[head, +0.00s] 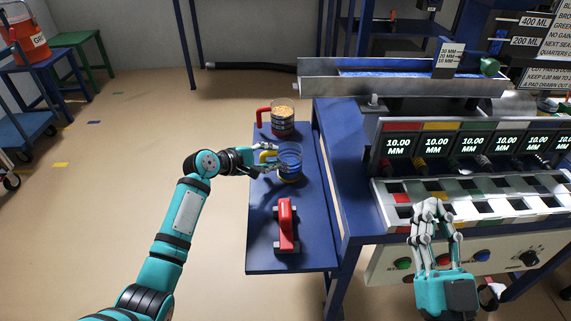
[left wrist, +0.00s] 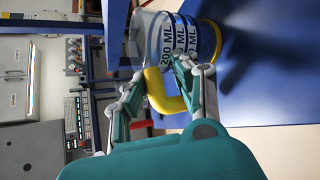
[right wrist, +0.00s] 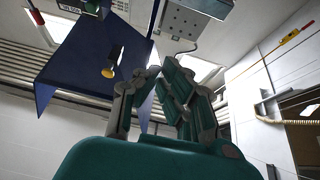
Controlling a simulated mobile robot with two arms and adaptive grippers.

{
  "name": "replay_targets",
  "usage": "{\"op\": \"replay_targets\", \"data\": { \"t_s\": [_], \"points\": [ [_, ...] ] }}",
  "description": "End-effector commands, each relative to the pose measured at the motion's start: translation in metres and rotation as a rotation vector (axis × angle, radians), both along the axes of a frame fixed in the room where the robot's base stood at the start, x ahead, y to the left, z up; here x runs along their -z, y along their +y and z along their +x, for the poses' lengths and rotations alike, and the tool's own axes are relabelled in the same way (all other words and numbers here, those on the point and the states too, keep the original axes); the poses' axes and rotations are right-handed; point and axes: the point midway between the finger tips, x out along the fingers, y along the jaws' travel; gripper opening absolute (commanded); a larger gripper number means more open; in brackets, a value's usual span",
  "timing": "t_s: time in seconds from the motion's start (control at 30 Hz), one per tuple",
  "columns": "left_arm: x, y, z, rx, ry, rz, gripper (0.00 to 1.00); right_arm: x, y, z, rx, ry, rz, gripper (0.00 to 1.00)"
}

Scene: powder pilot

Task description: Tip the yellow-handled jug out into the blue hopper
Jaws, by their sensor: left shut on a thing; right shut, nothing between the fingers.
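The yellow-handled jug (head: 289,161) is clear with blue bands and stands upright on, or just above, the blue side shelf (head: 262,230). My left gripper (head: 268,154) is shut on its yellow handle; the left wrist view shows the fingers on either side of the handle (left wrist: 160,94) and the jug's volume markings (left wrist: 180,38). I cannot make out its contents. My right gripper (head: 435,210) is shut and empty in front of the control panel. A blue flared shape (right wrist: 85,60) hangs overhead in the right wrist view; I cannot tell whether it is the blue hopper.
A red-handled jug (head: 283,122) filled with tan grains stands behind the held jug. A red-handled tool (head: 285,225) lies nearer on the shelf. A metal trough (head: 330,86) with a blue inside and a row of displays (head: 430,143) stand right. Open floor lies left.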

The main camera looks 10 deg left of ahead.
Motion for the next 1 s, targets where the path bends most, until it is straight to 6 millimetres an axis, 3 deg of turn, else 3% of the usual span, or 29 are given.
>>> {"op": "replay_targets", "data": {
  "t_s": [0.37,1.0],
  "points": [
    [0.0,0.0,0.0,0.0,0.001,0.003,0.0,0.001,0.0,0.002,0.0,0.015,-0.004,0.0],
    [-0.005,0.0,0.0,0.0,0.001,0.001,0.0,0.031,-0.003,0.013,0.016,0.2,-0.055,0.0]
  ]
}}
